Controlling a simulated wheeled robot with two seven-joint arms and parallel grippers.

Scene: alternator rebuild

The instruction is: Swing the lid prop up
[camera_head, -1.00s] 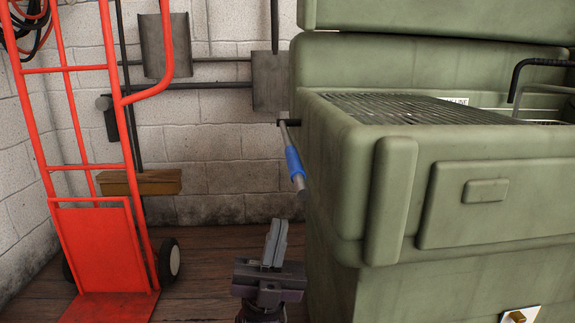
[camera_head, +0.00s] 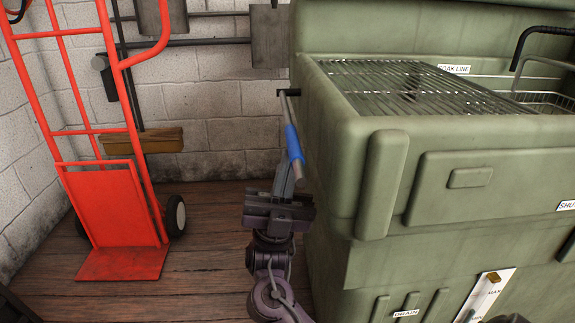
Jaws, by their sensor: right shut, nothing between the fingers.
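The lid prop (camera_head: 289,128) is a grey rod with a blue grip sleeve. It hangs tilted downward from a dark pivot at the upper left edge of the green parts washer (camera_head: 384,188). My right gripper (camera_head: 286,168) comes up from below, with its shut fingers pointing up at the rod's lower end. The fingertips overlap the rod's lower part in the picture; whether they touch it I cannot tell. Nothing is held between them.
A red hand truck (camera_head: 112,215) stands at the left by the white block wall. A wire grate (camera_head: 410,88) covers part of the washer's basin. A wire basket (camera_head: 550,101) sits at the right. The wooden floor between truck and washer is open.

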